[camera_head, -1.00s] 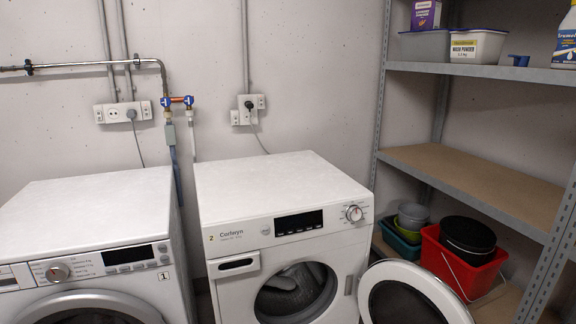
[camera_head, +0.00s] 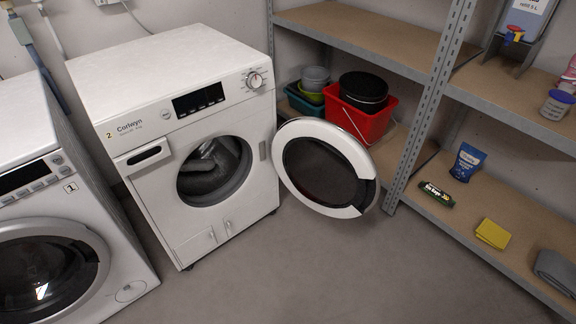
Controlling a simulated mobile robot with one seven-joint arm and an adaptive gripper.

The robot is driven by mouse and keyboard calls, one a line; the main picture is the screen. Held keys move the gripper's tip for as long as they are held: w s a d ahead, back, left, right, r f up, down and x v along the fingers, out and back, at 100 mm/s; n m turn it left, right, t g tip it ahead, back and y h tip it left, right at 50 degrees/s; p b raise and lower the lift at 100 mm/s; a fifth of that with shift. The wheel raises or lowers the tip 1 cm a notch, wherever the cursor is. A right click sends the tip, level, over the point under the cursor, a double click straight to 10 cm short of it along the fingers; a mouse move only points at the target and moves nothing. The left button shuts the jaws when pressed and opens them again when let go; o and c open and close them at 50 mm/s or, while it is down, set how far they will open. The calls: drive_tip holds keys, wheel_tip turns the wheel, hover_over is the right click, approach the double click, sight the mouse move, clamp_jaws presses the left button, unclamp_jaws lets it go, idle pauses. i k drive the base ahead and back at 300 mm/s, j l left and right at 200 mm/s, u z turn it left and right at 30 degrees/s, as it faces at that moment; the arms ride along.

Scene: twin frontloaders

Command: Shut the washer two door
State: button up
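Washer two (camera_head: 172,72) is the white machine in the middle left, with a "2" label and the name Corlwyn. Its round door (camera_head: 361,161), white-rimmed with dark glass, stands wide open to the right of the machine, swung out near the shelf. The door opening (camera_head: 245,182) is uncovered, and grey fabric or drum parts show dimly inside. Washer one (camera_head: 92,232), labelled "1", stands at the left, and its door looks shut. My gripper is not in view.
A metal shelf unit (camera_head: 428,110) stands close behind and right of the open door. It holds a red bucket (camera_head: 369,122), a blue pouch (camera_head: 467,162), a yellow sponge or cloth (camera_head: 492,233) and bottles. The grey floor (camera_head: 300,268) in front is clear.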

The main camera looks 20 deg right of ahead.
sight(326, 167)
drive_tip(key=i+l+u, duration=0.1)
drive_tip(key=l+u, duration=0.2)
drive_tip(key=l, duration=1.35)
drive_tip(key=k+l+u, duration=0.1)
drive_tip(key=l+u, duration=0.2)
drive_tip(key=l, duration=1.3)
drive_tip(key=l+z, duration=0.15)
drive_tip(key=j+z, duration=0.4)
